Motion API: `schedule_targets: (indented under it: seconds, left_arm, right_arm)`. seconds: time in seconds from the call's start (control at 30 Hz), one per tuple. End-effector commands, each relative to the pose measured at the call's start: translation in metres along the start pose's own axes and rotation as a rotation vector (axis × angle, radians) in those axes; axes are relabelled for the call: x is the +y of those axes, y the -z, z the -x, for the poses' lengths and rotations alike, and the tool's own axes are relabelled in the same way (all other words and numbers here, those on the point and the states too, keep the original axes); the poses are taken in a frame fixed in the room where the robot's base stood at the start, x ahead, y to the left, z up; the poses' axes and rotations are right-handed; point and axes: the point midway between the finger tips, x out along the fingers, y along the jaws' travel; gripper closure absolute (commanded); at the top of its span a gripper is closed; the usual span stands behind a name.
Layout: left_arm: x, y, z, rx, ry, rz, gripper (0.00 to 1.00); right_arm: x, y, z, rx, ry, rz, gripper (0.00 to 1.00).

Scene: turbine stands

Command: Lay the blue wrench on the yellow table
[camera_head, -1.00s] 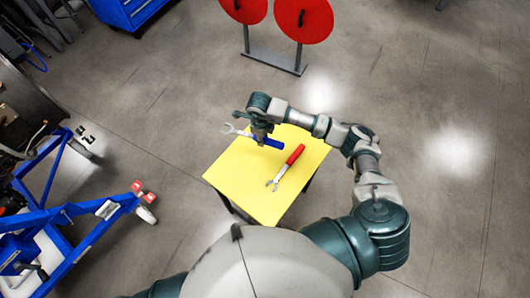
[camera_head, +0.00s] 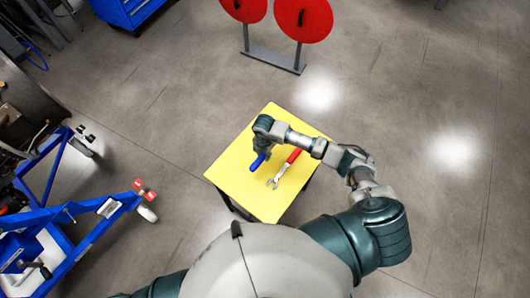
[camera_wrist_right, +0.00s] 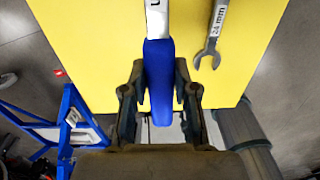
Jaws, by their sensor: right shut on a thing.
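The blue wrench (camera_head: 258,162) is in my right gripper (camera_head: 263,152), over the yellow table (camera_head: 232,180) in the head view. In the right wrist view the blue handle (camera_wrist_right: 158,80) lies between the two fingers of the right gripper (camera_wrist_right: 160,100), and its silver shaft points away over the yellow top (camera_wrist_right: 100,60). I cannot tell whether the wrench touches the table. A red-handled wrench (camera_head: 284,168) lies on the table beside the gripper; its silver open end (camera_wrist_right: 207,55) shows in the wrist view. My left gripper is out of view.
A blue wheeled frame (camera_head: 75,205) stands left of the table. Two red discs (camera_head: 303,18) on a grey stand are beyond it, and a blue cabinet (camera_head: 125,10) is at the top left. The floor on the right is clear.

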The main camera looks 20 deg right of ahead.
Motion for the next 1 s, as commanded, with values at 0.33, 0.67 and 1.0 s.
schedule_targets:
  seconds: [0.33,0.67,1.0]
  left_arm:
    - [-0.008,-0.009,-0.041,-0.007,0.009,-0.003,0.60]
    - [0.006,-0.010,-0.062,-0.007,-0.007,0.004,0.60]
    - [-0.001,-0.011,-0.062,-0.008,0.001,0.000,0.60]
  right_arm:
    - [-0.002,-0.007,-0.047,0.004,-0.002,0.001,1.00]
    - [0.000,-0.005,-0.077,0.001,0.000,0.003,1.00]
    - [0.000,-0.005,-0.077,0.001,-0.001,0.003,1.00]
